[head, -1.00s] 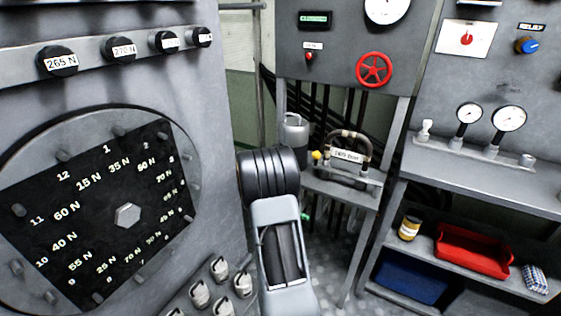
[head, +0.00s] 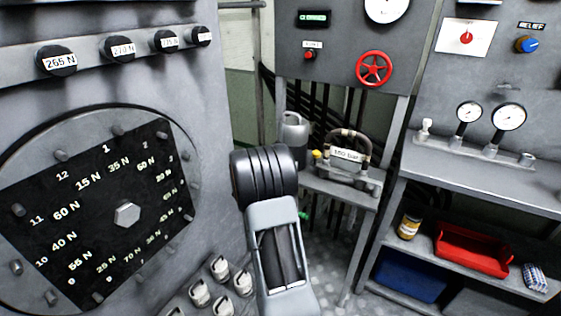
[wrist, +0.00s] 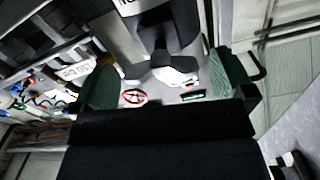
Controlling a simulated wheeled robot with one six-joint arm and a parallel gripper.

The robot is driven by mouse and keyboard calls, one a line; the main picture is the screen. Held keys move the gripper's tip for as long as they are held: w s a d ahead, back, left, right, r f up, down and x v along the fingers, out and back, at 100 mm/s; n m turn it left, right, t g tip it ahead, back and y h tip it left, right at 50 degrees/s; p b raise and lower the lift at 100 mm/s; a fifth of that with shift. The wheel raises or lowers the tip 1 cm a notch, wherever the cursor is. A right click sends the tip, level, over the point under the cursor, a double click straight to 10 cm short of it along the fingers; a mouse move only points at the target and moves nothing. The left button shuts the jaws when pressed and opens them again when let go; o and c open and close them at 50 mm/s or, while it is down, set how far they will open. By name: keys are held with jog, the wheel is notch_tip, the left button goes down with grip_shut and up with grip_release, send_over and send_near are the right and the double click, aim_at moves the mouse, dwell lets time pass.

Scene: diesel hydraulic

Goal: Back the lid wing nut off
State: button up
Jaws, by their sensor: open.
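A grey canister (head: 293,130) with a lid stands at mid-picture in the head view, partly hidden behind my arm. In the wrist view, which looks turned over, a dark and grey body (wrist: 165,28) that seems to be this canister reaches down from the top edge. A pale, blurred piece (wrist: 176,76) at its lower end may be the lid wing nut; its shape is unclear. My gripper (wrist: 166,70) is open, with a green-padded finger on each side of this piece. I see a gap on both sides; depth is hard to tell. The head view hides my gripper.
A handled block (head: 345,155) with a label stands on the small shelf right of the canister. A red handwheel (head: 374,68) is on the panel behind. A large dial plate (head: 100,215) fills the left. Shelves on the right hold a red tray (head: 472,250) and blue bin (head: 408,279).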

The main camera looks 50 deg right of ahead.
jog(key=v, duration=1)
jog(key=shift+a, duration=0.35)
